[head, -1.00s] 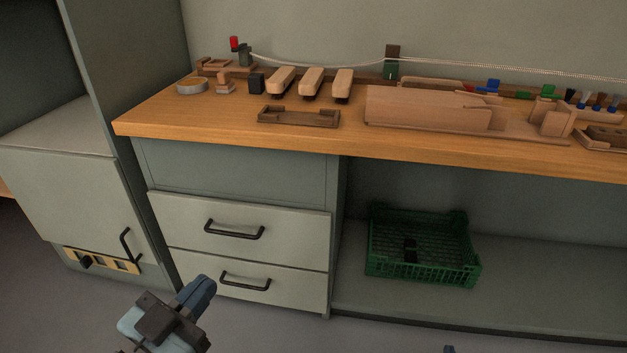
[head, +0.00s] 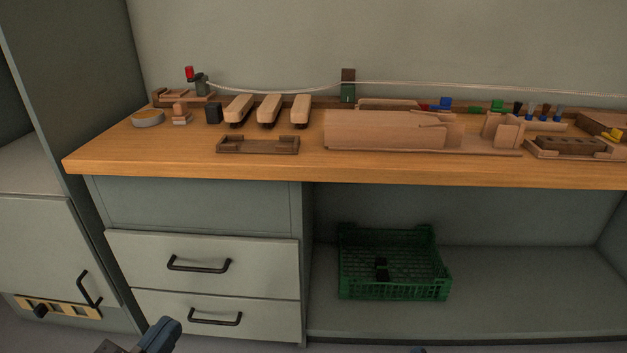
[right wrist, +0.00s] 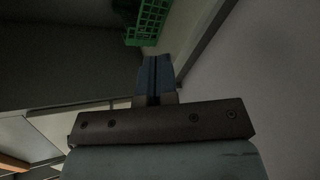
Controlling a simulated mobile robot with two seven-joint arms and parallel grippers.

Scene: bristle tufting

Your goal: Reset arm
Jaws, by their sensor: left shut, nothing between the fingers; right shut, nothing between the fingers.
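My left gripper (head: 163,333) shows at the bottom edge of the head view, in front of the lower drawer and well below the worktop. Its blue fingers are shut with nothing between them. My right gripper (right wrist: 154,80) shows in the right wrist view with its blue fingers together and empty. Only a small blue bit at the bottom edge of the head view may belong to it. Neither gripper touches any object that I can see.
The wooden worktop (head: 200,161) holds several brush blocks, a dark wooden tray (head: 258,146) and a long wooden fixture (head: 385,132). A green crate (head: 393,265) stands on the shelf below; it also shows in the right wrist view (right wrist: 147,22). Drawers with black handles (head: 199,265) are at left.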

